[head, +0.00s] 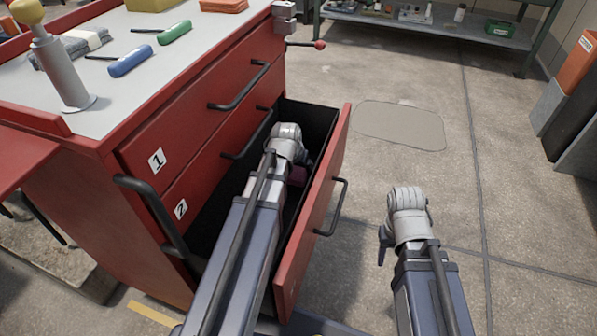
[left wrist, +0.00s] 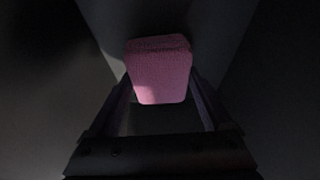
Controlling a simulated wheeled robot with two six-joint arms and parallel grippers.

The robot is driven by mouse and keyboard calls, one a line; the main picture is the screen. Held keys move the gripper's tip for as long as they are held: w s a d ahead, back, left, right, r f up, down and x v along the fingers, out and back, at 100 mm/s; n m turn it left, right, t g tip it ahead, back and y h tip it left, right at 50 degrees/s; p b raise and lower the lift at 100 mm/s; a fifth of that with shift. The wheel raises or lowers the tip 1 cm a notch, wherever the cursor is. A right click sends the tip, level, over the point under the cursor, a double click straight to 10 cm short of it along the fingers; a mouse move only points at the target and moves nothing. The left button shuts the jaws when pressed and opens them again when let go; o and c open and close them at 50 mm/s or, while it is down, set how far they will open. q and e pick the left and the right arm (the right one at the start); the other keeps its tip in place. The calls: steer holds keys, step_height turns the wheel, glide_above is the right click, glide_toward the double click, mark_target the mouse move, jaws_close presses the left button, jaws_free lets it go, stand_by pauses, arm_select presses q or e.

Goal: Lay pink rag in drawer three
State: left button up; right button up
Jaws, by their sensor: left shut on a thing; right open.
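The pink rag (left wrist: 160,70) is between the fingers of my left gripper (left wrist: 160,90) in the left wrist view, with dark drawer walls around it. In the head view my left gripper (head: 297,168) reaches down inside the open lowest drawer (head: 318,215) of the red cabinet, shut on the rag. Only a small bit of pink shows there, beside the gripper; my arm hides the rest. I cannot tell whether the rag touches the drawer floor. My right gripper (head: 385,245) is outside the drawer to the right, open, its fingers mostly hidden by the wrist.
The drawers labelled 1 (head: 157,160) and 2 (head: 181,209) are shut above the open one. Blue (head: 130,60) and green (head: 175,33) handled tools lie on the cabinet top. A shelf bench (head: 430,22) stands at the back. The floor right of the drawer is clear.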

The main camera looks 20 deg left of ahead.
arm_select(q)
steer(key=shift+f, duration=0.1)
steer(key=shift+f+b, duration=0.5)
steer(key=shift+b, duration=0.1)
steer(key=o, duration=1.1)
steer(key=shift+r, duration=0.1)
steer(key=shift+r+p, duration=0.6)
steer(key=shift+p, duration=0.1)
steer(key=p+v, duration=1.1)
steer(key=v, duration=0.1)
steer(key=shift+w, duration=0.15)
